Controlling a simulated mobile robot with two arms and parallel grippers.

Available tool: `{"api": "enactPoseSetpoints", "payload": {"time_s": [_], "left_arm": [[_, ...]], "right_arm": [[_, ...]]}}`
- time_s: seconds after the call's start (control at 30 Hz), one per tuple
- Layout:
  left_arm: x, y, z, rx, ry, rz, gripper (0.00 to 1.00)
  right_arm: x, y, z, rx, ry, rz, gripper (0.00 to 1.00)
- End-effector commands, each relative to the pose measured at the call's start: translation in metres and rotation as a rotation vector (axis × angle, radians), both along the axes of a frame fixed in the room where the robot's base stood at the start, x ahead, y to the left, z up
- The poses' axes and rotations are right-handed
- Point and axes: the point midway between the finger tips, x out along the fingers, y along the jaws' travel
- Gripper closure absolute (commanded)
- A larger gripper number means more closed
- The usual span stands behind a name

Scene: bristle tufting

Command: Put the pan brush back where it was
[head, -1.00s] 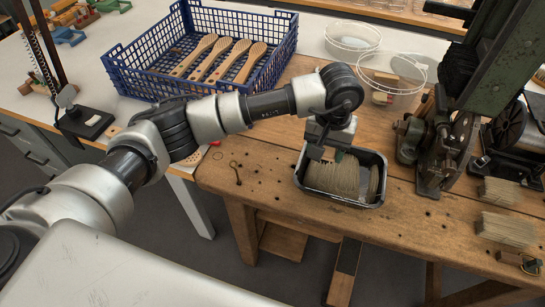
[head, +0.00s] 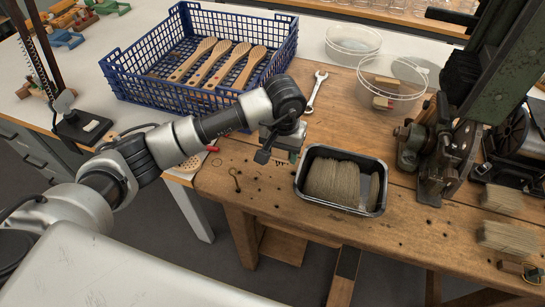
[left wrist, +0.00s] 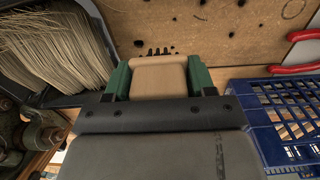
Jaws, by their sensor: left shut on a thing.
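My left gripper (head: 279,150) is above the wooden bench, just left of the metal tin. In the left wrist view its green fingers are shut on a pale wooden block (left wrist: 158,76), which looks like the pan brush's body. Dark short tufts or marks show just beyond the block; I cannot tell which. In the head view the gripper mostly hides the block. The metal tin (head: 331,203) holds bundles of tan bristle (head: 333,180), which also show in the left wrist view (left wrist: 55,45). My right gripper is not in view.
A blue crate (head: 125,82) with several wooden brushes stands behind. Clear tubs (head: 352,45) and a green machine (head: 495,75) stand right.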

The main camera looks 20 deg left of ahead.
Motion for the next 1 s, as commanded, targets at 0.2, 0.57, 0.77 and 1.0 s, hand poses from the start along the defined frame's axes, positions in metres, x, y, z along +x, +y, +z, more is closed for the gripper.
{"api": "enactPoseSetpoints", "payload": {"time_s": [0.2,0.57,0.77,1.0], "left_arm": [[0.007,0.024,-0.015,-0.001,0.000,0.000,0.64],[0.007,0.026,-0.055,-0.003,0.001,-0.001,0.64],[0.007,0.026,-0.056,-0.002,-0.001,-0.001,0.64],[0.007,0.026,-0.059,-0.001,-0.001,-0.002,0.41]], "right_arm": [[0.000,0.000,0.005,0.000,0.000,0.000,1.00],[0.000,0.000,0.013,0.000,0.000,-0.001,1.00],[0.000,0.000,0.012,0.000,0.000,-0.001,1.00],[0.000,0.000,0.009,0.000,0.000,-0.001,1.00]]}}
